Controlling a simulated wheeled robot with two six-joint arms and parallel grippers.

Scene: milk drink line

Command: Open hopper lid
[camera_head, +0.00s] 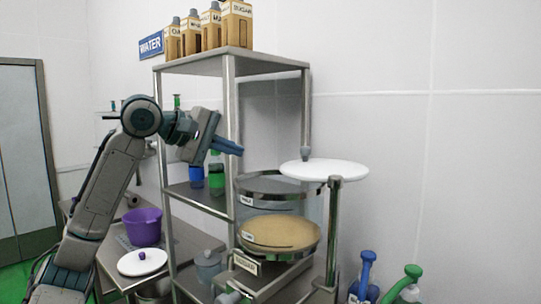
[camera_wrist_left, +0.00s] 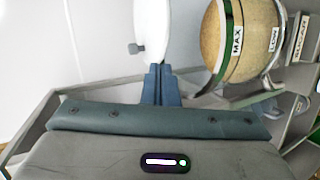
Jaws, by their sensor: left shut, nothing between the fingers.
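The hopper (camera_head: 279,211) is a clear cylinder with metal bands, tan powder inside and a SUGAR label below. Its white round lid (camera_head: 335,171) with a grey knob (camera_head: 306,153) sits above and to the right, on a vertical metal post (camera_head: 334,225). The lid is swung aside, and much of the hopper's top is uncovered. My left gripper (camera_head: 238,149) is shut and empty, up and left of the hopper, apart from the lid. In the left wrist view the shut fingers (camera_wrist_left: 161,88) point towards the lid (camera_wrist_left: 156,28), with the hopper (camera_wrist_left: 243,45) to their right. My right gripper is not in view.
A metal shelf rack (camera_head: 232,63) with several cartons on top stands behind my left gripper. A purple bowl (camera_head: 142,227) and a white lid (camera_head: 142,262) lie on the low table at left. Blue (camera_head: 363,275) and green (camera_head: 407,285) handled items stand at lower right.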

